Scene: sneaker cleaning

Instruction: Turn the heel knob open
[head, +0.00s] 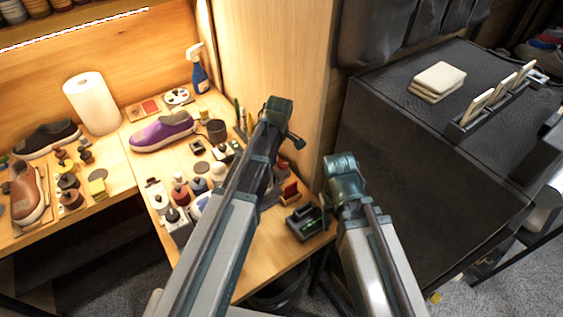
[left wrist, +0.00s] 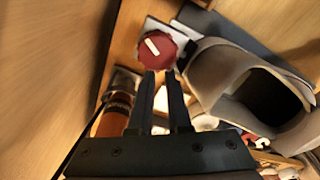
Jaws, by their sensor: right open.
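The heel knob (left wrist: 157,48), a round red knob with a white bar across its face, is near the top centre of the left wrist view. The bar runs diagonally. My left gripper (left wrist: 160,75) points at the knob, with its two dark fingers a small gap apart. Its fingertips lie at the knob's lower edge; I cannot tell whether they touch it. A grey shoe (left wrist: 212,76) with a dark opening is just right of the knob. In the head view my left arm hides the gripper, and my right gripper is not visible behind its own arm.
In the left wrist view, an amber bottle (left wrist: 114,110) stands at the left, near a wooden wall. In the head view, the wooden bench holds a purple shoe (head: 163,131), a paper roll (head: 92,103), a blue spray bottle (head: 199,75) and several small bottles. A black cabinet (head: 420,150) stands right.

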